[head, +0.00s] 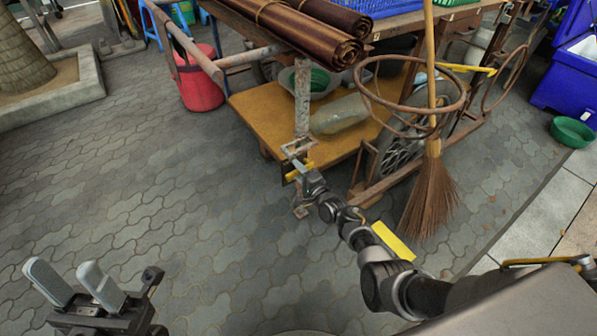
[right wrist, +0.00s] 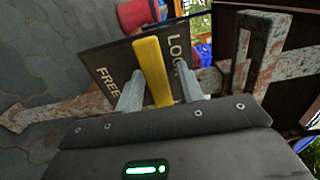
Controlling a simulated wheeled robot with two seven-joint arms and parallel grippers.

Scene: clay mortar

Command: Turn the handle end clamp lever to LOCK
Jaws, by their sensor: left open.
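The yellow clamp lever (right wrist: 152,68) stands in front of a dark plate (right wrist: 108,62) marked FREE on the left and LOCK on the right. In the right wrist view it lies between the two words. My right gripper (right wrist: 161,92) has one finger on each side of the lever; whether both fingers touch it is unclear. In the head view my right gripper (head: 301,172) is at the lever, by the cart's rusty upright post (head: 302,95). My left gripper (head: 75,284) is open and empty at the lower left, far from the lever.
The cart's wooden shelf (head: 262,110) and rusty handle bar (head: 248,56) are close beyond the right gripper. A broom (head: 431,195) and a rusty ring (head: 372,96) stand to its right. A red bucket (head: 200,85) is behind. The paved floor at left is clear.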

